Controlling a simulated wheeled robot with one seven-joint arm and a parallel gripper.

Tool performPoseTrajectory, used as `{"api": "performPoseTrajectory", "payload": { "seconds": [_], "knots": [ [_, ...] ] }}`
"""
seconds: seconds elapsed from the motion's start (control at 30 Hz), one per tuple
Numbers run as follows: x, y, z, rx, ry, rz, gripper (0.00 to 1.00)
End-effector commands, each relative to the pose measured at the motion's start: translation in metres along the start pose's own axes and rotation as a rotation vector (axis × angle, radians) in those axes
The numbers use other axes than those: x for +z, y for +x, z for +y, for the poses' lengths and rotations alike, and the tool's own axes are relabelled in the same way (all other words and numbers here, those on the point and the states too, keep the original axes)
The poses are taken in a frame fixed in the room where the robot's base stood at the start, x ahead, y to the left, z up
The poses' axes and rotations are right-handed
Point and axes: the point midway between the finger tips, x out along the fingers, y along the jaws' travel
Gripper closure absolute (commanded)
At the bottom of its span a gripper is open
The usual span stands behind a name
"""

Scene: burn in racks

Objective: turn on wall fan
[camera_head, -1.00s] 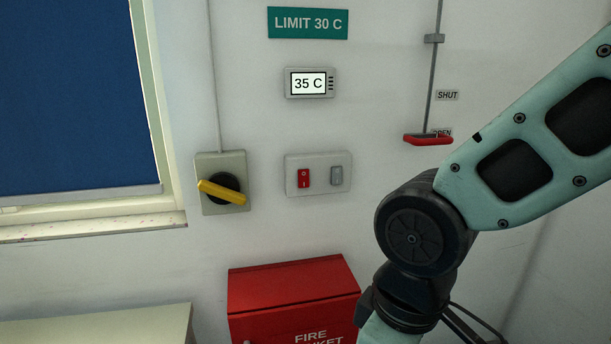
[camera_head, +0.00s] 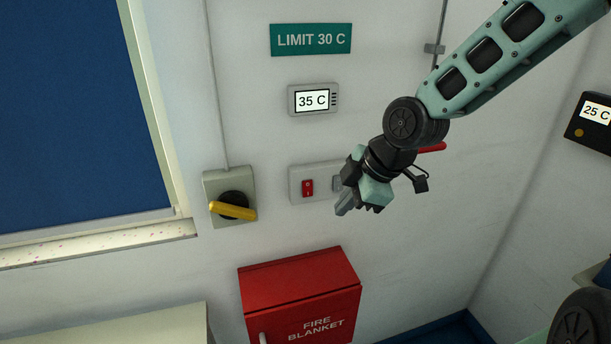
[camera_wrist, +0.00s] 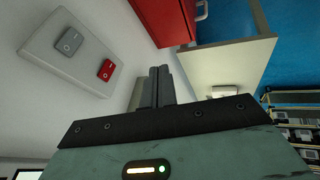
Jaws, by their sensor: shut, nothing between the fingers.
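No fan is seen in these views. A pale switch plate (camera_head: 297,172) on the wall carries a red rocker switch (camera_head: 308,187) and a grey rocker switch (camera_head: 337,184), the grey one partly hidden by my gripper. In the wrist view the plate (camera_wrist: 45,50) shows at upper left, with the grey switch (camera_wrist: 69,41) and the red switch (camera_wrist: 106,70). My gripper (camera_head: 343,209) is shut and empty, in front of the plate's lower right part. Its fingers (camera_wrist: 158,75) point past the plate in the wrist view; they appear apart from both switches.
A rotary switch with a yellow handle (camera_head: 232,210) is left of the plate. A red fire blanket box (camera_head: 300,295) is below. A red pull handle (camera_head: 432,148) is partly behind my arm. A display (camera_head: 313,100) reads 35 C, under a LIMIT 30 C sign (camera_head: 311,39).

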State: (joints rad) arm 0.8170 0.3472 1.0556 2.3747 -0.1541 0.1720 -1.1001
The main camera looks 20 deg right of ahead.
Motion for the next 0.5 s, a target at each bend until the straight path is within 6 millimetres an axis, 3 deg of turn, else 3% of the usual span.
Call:
{"api": "performPoseTrajectory", "payload": {
  "seconds": [0.03, 0.2, 0.5],
  "knots": [
    [0.001, -0.012, 0.013, 0.023, -0.012, 0.016, 1.00],
    [0.006, -0.027, 0.037, 0.084, -0.068, 0.051, 1.00],
    [0.008, -0.030, 0.044, 0.106, -0.091, 0.061, 1.00]
  ]
}}
